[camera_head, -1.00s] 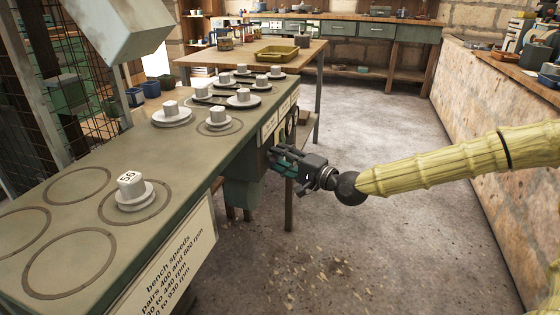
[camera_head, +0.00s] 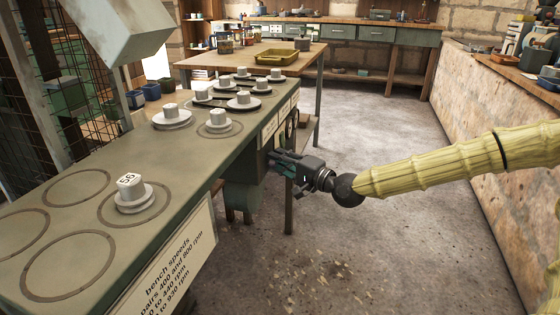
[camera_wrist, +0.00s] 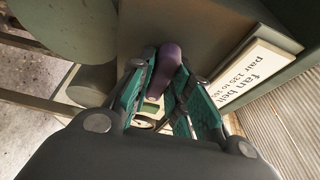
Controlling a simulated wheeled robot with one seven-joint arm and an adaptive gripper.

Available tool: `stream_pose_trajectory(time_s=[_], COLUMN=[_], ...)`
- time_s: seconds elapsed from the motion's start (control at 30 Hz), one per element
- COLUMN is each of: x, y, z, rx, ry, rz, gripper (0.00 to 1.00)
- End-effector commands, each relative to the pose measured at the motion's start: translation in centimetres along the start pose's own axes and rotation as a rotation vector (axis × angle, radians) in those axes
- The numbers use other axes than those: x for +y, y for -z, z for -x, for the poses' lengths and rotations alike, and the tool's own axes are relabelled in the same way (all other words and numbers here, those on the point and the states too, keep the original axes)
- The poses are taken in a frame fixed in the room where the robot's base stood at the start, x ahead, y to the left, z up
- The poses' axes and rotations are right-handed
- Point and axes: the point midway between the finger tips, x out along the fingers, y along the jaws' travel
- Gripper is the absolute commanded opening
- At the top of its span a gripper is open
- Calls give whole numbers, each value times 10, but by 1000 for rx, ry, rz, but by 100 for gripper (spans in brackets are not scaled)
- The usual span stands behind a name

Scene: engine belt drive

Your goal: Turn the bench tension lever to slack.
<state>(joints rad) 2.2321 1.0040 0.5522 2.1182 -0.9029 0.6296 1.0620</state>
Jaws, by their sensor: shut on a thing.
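The tension lever (camera_wrist: 167,62), a dark purple rounded handle, shows in the wrist view. It sits between the green finger pads of my gripper (camera_wrist: 163,88), which is shut on it. In the head view my gripper (camera_head: 277,165) reaches the side of the green bench (camera_head: 190,145), below its top edge. The lever is hidden there behind the fingers and the bench side.
A "fan belt" plate (camera_wrist: 255,73) is right of the lever in the wrist view. Pale pulleys (camera_head: 171,117) stand on the bench top. A speeds sign (camera_head: 168,255) hangs on the bench front. The floor (camera_head: 390,260) right of the bench is clear.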

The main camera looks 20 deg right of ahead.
Motion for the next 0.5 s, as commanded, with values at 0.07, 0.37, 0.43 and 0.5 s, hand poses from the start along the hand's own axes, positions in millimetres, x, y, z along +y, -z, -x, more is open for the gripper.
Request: stream_pose_trajectory(time_s=[0.07,0.37,0.43,0.5], x=[1,4,5,5], y=[0,0,0,0], z=[0,0,0,0], rx=[0,0,0,0], ry=[6,62,84,109], rz=[15,153,208,267], gripper=[0,0,0,0])
